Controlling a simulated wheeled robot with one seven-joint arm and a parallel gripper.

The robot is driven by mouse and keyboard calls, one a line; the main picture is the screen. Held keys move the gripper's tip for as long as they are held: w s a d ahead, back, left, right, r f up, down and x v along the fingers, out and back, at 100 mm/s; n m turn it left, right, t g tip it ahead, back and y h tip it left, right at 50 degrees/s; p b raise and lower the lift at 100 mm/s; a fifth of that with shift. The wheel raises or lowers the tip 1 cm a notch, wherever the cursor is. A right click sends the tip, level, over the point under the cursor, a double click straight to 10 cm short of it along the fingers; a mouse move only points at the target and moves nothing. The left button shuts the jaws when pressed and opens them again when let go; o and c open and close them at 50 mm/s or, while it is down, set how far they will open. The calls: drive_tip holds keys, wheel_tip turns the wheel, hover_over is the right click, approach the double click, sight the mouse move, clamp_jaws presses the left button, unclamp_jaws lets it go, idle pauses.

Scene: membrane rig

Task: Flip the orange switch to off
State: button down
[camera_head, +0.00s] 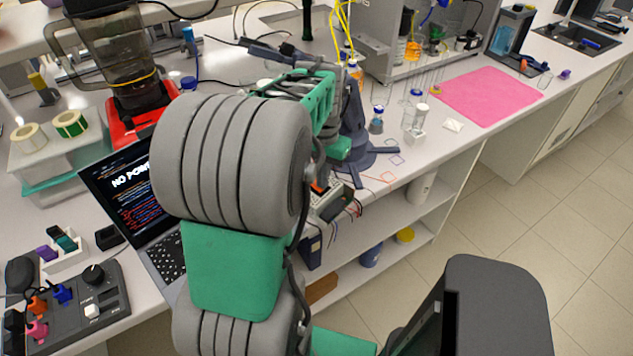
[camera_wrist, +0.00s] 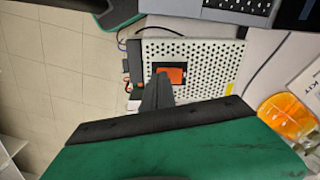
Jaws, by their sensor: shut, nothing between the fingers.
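The orange switch (camera_wrist: 173,75) sits in a dark frame on a white perforated power box (camera_wrist: 205,65) in the wrist view. My gripper (camera_wrist: 162,76) is shut with nothing between its fingers. Its dark fingertips are over the left part of the switch, and they hide some of it. I cannot tell whether they touch it, nor which way the switch is tipped. In the head view my arm covers much of the box (camera_head: 331,203), which stands near the bench's front edge, and my gripper is not clear there.
A laptop (camera_head: 129,187) showing "NO POWER" text stands left of my arm. A control panel (camera_head: 75,305) lies at the lower left. Glassware and a pink mat (camera_head: 488,97) are to the right. Wires hang at the box's side, close to the bench edge.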

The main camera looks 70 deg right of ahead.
wheel_tip(320, 180, up, 6)
drive_tip(key=p, duration=0.4)
drive_tip(key=shift+r, duration=0.25)
